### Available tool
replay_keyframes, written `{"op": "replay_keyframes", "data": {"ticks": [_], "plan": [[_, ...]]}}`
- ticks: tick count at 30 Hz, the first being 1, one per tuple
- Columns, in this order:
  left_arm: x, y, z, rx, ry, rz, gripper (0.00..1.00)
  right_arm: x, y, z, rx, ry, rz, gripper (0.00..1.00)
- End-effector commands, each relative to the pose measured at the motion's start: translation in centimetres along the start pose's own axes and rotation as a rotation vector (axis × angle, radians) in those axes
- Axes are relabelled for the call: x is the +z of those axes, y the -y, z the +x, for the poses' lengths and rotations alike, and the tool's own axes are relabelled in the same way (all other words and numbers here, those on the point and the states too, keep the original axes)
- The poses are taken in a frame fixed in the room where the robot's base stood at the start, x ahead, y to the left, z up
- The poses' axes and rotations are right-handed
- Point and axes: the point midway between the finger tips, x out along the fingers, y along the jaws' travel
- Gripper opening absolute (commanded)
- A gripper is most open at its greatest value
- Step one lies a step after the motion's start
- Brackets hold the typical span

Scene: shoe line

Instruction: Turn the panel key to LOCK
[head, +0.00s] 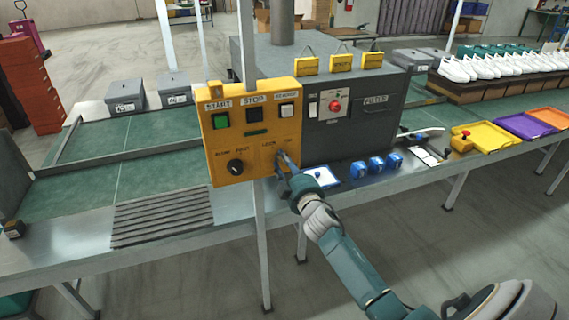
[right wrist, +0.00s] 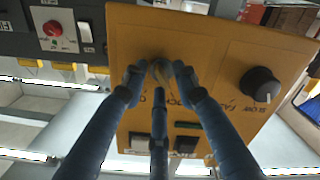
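The yellow control panel (head: 255,146) stands on a post at the table, with START, STOP and a third button on top and a black round knob (head: 235,167) at lower left. My right gripper (head: 282,162) is at its lower right, by the key switch labels. In the right wrist view the panel (right wrist: 215,45) appears upside down. The fingers of my right gripper (right wrist: 161,72) converge close to the panel face around the key's place. The fingertips hide the key, so its angle and whether they grip it cannot be told. My left gripper is out of view.
A grey machine (head: 345,110) with a red knob (head: 335,106) stands right behind the panel. Blue items (head: 375,165) and a white tablet-like board (head: 320,177) lie on the bench near my right arm. Yellow (head: 487,137) and purple trays are farther right. The floor in front is clear.

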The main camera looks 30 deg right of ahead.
Motion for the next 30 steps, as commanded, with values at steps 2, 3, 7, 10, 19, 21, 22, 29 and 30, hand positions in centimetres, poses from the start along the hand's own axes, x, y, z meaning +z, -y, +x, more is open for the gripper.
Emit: {"op": "replay_keyframes", "data": {"ticks": [2, 3, 7, 10, 19, 21, 22, 29, 30], "plan": [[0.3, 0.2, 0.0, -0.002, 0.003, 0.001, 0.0, 0.0, 0.0, -0.1, 0.0, 0.0, 0.001, 0.29], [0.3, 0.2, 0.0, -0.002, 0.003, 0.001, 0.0, 0.0, 0.0, -0.3, 0.0, 0.0, 0.001, 0.29], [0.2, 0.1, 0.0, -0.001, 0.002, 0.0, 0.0, 0.1, 0.1, -1.7, -0.001, 0.0, 0.001, 0.29], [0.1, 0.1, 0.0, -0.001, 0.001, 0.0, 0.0, 0.1, 0.1, -3.7, -0.002, 0.001, -0.001, 0.29], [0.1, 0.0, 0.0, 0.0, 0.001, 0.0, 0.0, 0.1, 0.1, -9.8, -0.001, 0.001, 0.001, 0.29], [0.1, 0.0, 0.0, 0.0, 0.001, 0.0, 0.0, 0.1, 0.1, -10.7, -0.001, 0.001, 0.001, 0.29], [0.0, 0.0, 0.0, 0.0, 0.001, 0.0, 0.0, 0.1, 0.1, -11.1, -0.001, 0.001, 0.0, 0.29], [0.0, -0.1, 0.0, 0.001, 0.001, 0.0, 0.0, 0.0, 0.0, -12.0, 0.001, 0.0, -0.001, 0.29], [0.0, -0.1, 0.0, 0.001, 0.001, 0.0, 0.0, 0.0, 0.0, -12.0, 0.001, 0.0, 0.0, 0.29]]}}
